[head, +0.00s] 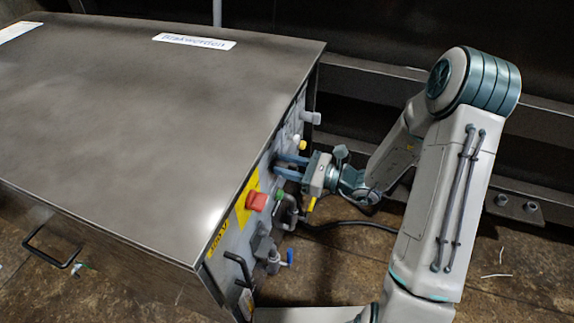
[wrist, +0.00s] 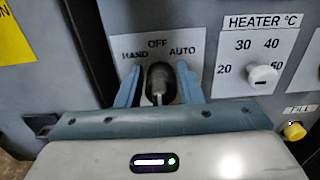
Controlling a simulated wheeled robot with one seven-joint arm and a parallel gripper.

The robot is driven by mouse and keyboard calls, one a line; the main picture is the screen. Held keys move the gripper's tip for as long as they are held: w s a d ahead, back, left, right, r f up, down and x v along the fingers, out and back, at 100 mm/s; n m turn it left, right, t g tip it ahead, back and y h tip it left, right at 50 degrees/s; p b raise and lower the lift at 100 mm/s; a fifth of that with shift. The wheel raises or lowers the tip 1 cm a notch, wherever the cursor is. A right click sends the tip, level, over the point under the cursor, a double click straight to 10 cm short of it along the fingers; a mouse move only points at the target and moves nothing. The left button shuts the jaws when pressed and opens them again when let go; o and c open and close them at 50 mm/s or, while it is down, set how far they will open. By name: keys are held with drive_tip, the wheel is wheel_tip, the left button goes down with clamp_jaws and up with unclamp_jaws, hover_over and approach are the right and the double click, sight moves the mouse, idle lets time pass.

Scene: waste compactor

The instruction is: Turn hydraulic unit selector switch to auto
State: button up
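The selector switch (wrist: 159,80) is a dark knob on a light plate marked HAND, OFF and AUTO in the wrist view. HAND is upper left, OFF is at the top and AUTO is upper right. My gripper (wrist: 159,88) is open, with one blue finger on each side of the knob. I cannot tell whether either finger touches it or exactly which mark the knob points to. In the head view my gripper (head: 290,167) reaches the side panel of the metal cabinet (head: 130,130), and the switch is hidden there.
The heater dial (wrist: 262,79) is right of the switch, with a yellow button (wrist: 294,131) below it. In the head view a red emergency button (head: 257,201) on yellow and a blue-handled valve (head: 289,257) sit nearer on the panel. A black cable (head: 350,223) runs below my gripper.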

drive_tip(key=shift+c, duration=0.3)
drive_tip(key=c, duration=0.5)
drive_tip(key=shift+c, duration=0.2)
drive_tip(key=shift+r+p, duration=0.1)
drive_tip(key=shift+p, duration=0.25)
drive_tip(key=shift+r+m+p, duration=0.1)
drive_tip(key=shift+m+p, duration=0.5)
drive_tip(key=shift+p, duration=0.15)
drive_tip(key=m+p, duration=0.2)
drive_tip(key=p, duration=0.1)
drive_tip(key=shift+w+d+r, duration=0.1)
drive_tip(key=shift+w, duration=0.05)
drive_tip(key=m+p, duration=0.3)
drive_tip(key=p, duration=0.1)
drive_tip(key=shift+w, duration=0.1)
drive_tip(key=shift+w+f+m+p, duration=0.1)
drive_tip(key=shift+f+m+p, duration=0.1)
drive_tip(key=shift+m+p, duration=0.4)
drive_tip(key=shift+f+m+p, duration=0.2)
drive_tip(key=shift+m+p, duration=0.25)
drive_tip(key=shift+m, duration=0.25)
